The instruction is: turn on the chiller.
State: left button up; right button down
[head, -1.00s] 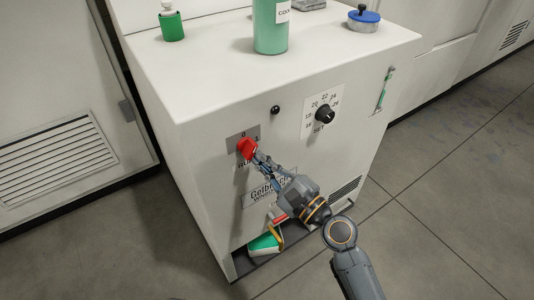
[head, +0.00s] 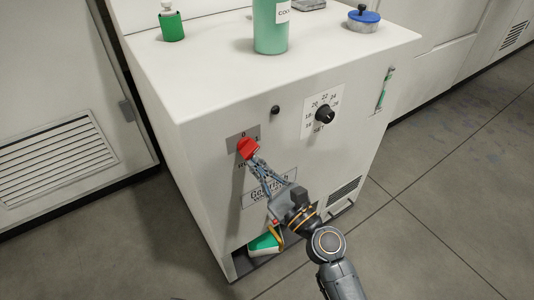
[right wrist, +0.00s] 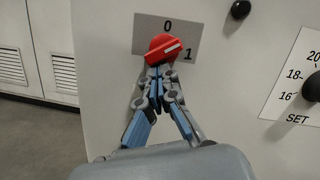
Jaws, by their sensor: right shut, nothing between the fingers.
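The chiller (head: 215,195) is a white cabinet with a red rotary switch (head: 246,148) on its front, on a grey plate marked 0 and 1. In the right wrist view, the switch (right wrist: 162,48) has a white line pointing right and slightly up, close to the 1. My right gripper (head: 254,161) is shut and empty, its fingertips at the lower edge of the switch. The fingers also show in the right wrist view (right wrist: 158,72), covering part of the switch's underside; whether they touch it is hard to tell. My left gripper is not in view.
A black temperature dial (head: 325,115) and a small dark round indicator (head: 275,109) are on the same front. A green bottle (head: 270,25), a green-based vial (head: 171,24) and a blue-lidded jar (head: 363,18) stand on top. A green-and-white object (head: 264,245) lies in the low opening.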

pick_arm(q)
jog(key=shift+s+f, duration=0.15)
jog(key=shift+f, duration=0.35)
pick_arm(e)
jog(key=m, duration=0.2)
jog(key=m+t+h, duration=0.1)
jog(key=m, duration=0.1)
jog(key=shift+s+a, duration=0.25)
jog(key=shift+a, duration=0.1)
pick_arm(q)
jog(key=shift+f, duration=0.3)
pick_arm(e)
jog(key=shift+a+m, duration=0.1)
jog(key=shift+m, duration=0.3)
